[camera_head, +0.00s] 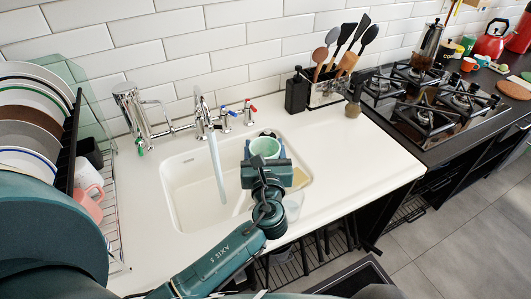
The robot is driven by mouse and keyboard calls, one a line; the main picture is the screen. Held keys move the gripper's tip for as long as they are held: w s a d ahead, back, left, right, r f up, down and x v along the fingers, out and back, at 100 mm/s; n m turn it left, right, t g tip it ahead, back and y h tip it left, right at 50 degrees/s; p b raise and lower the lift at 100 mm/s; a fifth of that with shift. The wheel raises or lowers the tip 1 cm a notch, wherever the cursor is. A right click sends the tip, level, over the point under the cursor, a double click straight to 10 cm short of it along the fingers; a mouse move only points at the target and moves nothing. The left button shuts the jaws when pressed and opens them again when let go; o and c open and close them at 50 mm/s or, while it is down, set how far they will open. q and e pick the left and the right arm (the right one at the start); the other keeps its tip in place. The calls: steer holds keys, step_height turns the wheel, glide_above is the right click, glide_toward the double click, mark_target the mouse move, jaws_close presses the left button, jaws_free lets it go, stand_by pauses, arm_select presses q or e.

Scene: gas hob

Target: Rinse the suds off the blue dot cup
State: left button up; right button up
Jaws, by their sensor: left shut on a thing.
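A cup with a pale mint inside (265,147) is held upright in my left gripper (265,160), over the right part of the white sink (185,205). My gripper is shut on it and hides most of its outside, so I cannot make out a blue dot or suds. The tap (199,118) stands behind the basin with its spout forward. A stream of water (217,168) runs down into the basin, left of the cup and apart from it. The blue-marked handle (226,117) and red-marked handle (249,111) are beside the tap. My right gripper is not in view.
A plate rack (72,145) with plates and cups stands left. A clear glass (293,205) and a yellowish sponge-like piece (300,177) are right of my gripper. A utensil holder (325,92) and the gas hob (425,100) are farther right. The counter right of the sink (365,160) is clear.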

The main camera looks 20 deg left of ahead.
arm_select(q)
steer(key=w+a+f+b, duration=0.2)
steer(key=a, duration=1.1)
steer(key=shift+w+f, duration=0.2)
steer(key=shift+f, duration=0.05)
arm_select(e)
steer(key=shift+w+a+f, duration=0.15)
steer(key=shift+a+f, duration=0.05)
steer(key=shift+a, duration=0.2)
arm_select(q)
steer(key=shift+a, duration=0.1)
steer(key=shift+w, duration=0.6)
steer(key=shift+s, duration=0.15)
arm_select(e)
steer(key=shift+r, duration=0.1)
arm_select(q)
steer(key=shift+s, duration=0.5)
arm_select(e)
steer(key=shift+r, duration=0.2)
